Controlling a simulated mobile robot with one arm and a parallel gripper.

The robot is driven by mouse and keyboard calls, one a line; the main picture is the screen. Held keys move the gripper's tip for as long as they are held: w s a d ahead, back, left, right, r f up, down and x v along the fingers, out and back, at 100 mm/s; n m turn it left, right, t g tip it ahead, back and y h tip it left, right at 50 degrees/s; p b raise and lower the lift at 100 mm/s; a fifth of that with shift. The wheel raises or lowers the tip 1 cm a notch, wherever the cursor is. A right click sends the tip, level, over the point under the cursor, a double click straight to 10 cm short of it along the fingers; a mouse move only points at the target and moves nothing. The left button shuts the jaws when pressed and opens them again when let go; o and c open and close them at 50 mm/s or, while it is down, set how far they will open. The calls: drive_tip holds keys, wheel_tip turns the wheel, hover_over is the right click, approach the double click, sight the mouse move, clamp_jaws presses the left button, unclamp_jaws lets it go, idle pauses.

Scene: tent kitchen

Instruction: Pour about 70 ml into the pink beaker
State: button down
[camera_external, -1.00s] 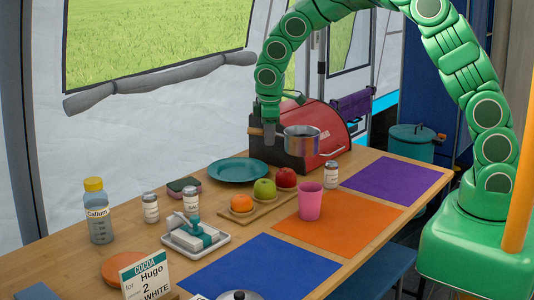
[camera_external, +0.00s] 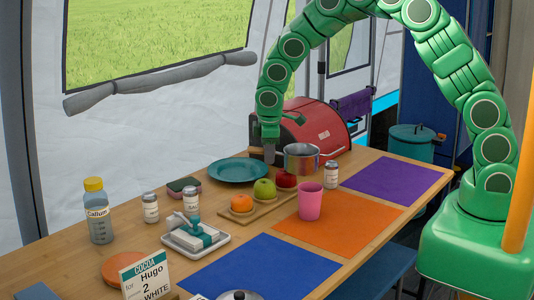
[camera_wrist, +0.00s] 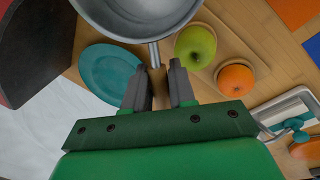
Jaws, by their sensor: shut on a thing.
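A metal saucepan (camera_external: 302,158) is at the back of the table, in front of the red bread bin. My gripper (camera_external: 269,155) is shut on its handle. In the wrist view the handle (camera_wrist: 154,55) runs between the two fingers (camera_wrist: 160,82), and the pan (camera_wrist: 135,15) fills the top edge. The pan looks upright; its contents do not show. I cannot tell whether its base touches the table. The pink beaker (camera_external: 310,201) stands upright on the orange mat (camera_external: 345,222), nearer the camera than the pan and apart from it.
A small labelled jar (camera_external: 331,174) stands behind the beaker. A teal plate (camera_external: 238,170) is left of the gripper. The purple mat (camera_external: 395,180) is clear.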

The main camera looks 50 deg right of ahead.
drive_tip(key=shift+s+a+f+t+h, duration=0.2)
drive_tip(key=shift+s+a+t+h, duration=0.3)
drive_tip(key=shift+t, duration=0.1)
drive_tip(key=shift+s+f, duration=0.1)
drive_tip(key=shift+s, duration=0.15)
drive_tip(key=shift+s+a+f+t+h, duration=0.3)
drive_tip(key=shift+s+a+t+h, duration=0.35)
drive_tip(key=shift+a+t+h, duration=0.2)
drive_tip(key=shift+s+a+r+t+h, duration=0.4)
drive_tip(key=shift+s+a+t+h, duration=0.15)
drive_tip(key=shift+s+a+r+t+h, duration=0.4)
drive_tip(key=shift+r, duration=0.2)
drive_tip(key=shift+s+a+r+t+h, duration=0.35)
drive_tip(key=shift+s+r+t+h, duration=0.05)
drive_tip(key=shift+r, duration=0.15)
drive_tip(key=shift+s+r, duration=0.1)
drive_tip(key=shift+s+a+r+t+h, duration=0.15)
drive_tip(key=shift+a+t+h, duration=0.1)
drive_tip(key=shift+t+h, duration=0.15)
drive_tip(key=shift+s+a+r+t+h, duration=0.15)
drive_tip(key=shift+s+r+t+h, duration=0.1)
drive_tip(key=shift+t+h, duration=0.25)
